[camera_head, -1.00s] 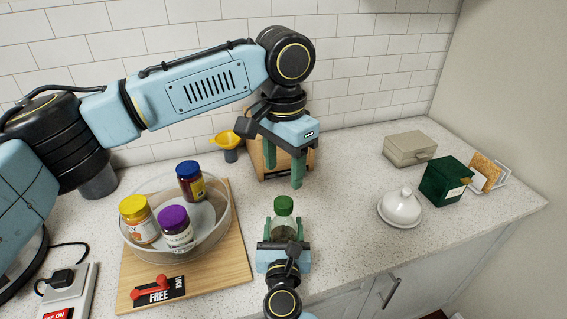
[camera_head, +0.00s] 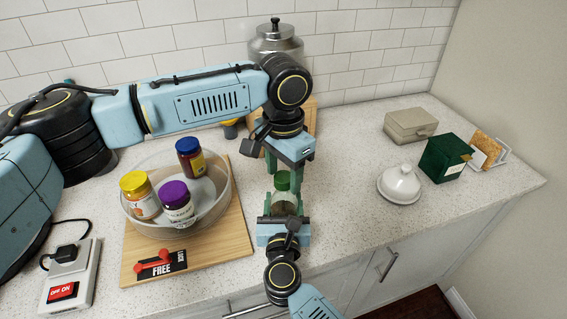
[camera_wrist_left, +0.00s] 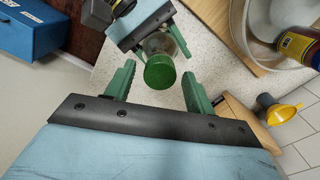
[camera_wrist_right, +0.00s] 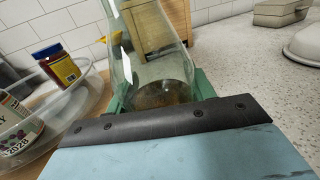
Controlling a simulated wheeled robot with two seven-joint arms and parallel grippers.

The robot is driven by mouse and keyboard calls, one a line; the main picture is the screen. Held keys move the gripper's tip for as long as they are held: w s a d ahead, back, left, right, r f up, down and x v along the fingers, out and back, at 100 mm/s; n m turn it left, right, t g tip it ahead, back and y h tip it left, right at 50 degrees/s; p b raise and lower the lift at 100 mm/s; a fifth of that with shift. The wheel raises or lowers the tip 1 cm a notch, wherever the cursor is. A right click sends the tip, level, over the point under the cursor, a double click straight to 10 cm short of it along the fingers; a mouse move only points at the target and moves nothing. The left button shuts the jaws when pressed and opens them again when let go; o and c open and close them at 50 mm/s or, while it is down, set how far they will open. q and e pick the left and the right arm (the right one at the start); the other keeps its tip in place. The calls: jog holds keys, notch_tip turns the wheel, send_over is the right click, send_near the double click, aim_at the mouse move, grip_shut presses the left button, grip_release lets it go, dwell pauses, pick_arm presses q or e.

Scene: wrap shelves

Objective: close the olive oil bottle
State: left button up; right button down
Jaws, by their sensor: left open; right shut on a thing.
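The olive oil bottle (camera_head: 285,203) is clear glass with a little dark content at the bottom, and its green cap (camera_head: 283,181) sits at its top. In the left wrist view the cap (camera_wrist_left: 160,72) lies between my left fingers, a little beyond their tips. My left gripper (camera_head: 284,178) is open above the bottle, pointing down, with its fingers on either side of the cap. My right gripper (camera_head: 284,212) is shut around the lower body of the bottle; the bottle also shows in the right wrist view (camera_wrist_right: 158,60). Whether the cap is fully seated cannot be told.
A clear round tray (camera_head: 222,212) with several jars stands on a wooden board (camera_head: 228,245) to the left. A white lidded dish (camera_head: 399,185), a green box (camera_head: 444,160) and a beige box (camera_head: 410,125) stand at the right. The counter between is clear.

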pick_arm(q)
jog(key=c, duration=1)
jog(key=o, duration=1.2)
jog(key=shift+c, duration=0.2)
notch_tip(320, 180, up, 12)
